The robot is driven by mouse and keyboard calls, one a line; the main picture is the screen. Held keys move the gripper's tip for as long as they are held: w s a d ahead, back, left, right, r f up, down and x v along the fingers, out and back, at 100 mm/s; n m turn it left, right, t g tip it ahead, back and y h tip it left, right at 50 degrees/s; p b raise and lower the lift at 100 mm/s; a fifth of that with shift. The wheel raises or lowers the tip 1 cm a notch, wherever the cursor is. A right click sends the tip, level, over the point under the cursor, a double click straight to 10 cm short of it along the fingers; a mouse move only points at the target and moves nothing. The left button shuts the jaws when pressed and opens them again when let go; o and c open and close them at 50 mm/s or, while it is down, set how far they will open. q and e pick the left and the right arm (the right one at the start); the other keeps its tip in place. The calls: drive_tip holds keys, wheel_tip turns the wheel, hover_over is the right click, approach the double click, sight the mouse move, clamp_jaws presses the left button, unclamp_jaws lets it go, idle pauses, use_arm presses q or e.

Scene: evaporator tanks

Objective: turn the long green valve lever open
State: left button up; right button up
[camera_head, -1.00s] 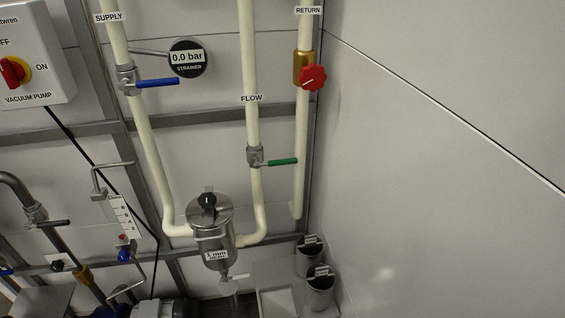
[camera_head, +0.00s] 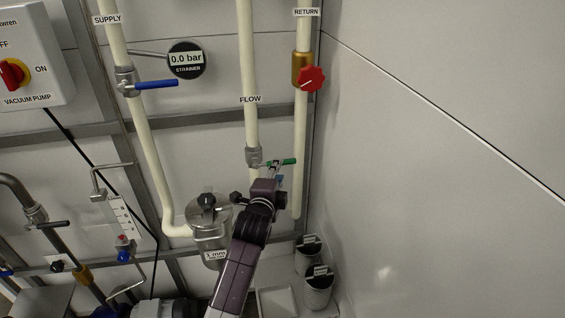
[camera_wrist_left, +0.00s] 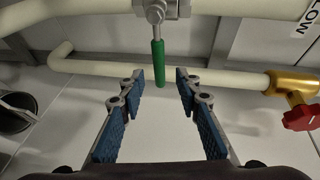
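The green lever (camera_head: 288,161) sits on the metal valve (camera_head: 254,156) of the vertical FLOW pipe (camera_head: 248,60). It points right, crosswise to the pipe. My left gripper (camera_head: 279,172) is just below and in front of the lever, partly hiding it. In the left wrist view the gripper (camera_wrist_left: 160,78) is open, with blue-padded fingers apart. The green lever (camera_wrist_left: 158,65) lines up with the gap, its free end appearing between the fingertips. No contact with either finger shows. My right gripper is out of view.
A blue lever (camera_head: 156,84) is on the SUPPLY pipe, and a red knob (camera_head: 311,80) on the RETURN pipe (camera_head: 300,150) to the right. The strainer (camera_head: 208,212) stands left of my arm. A blank wall (camera_head: 440,180) fills the right side.

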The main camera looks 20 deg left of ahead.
use_arm(q)
drive_tip(key=shift+p+x, duration=0.45)
drive_tip(key=shift+x, duration=3.1)
drive_tip(key=shift+f, duration=0.1)
clamp_jaws()
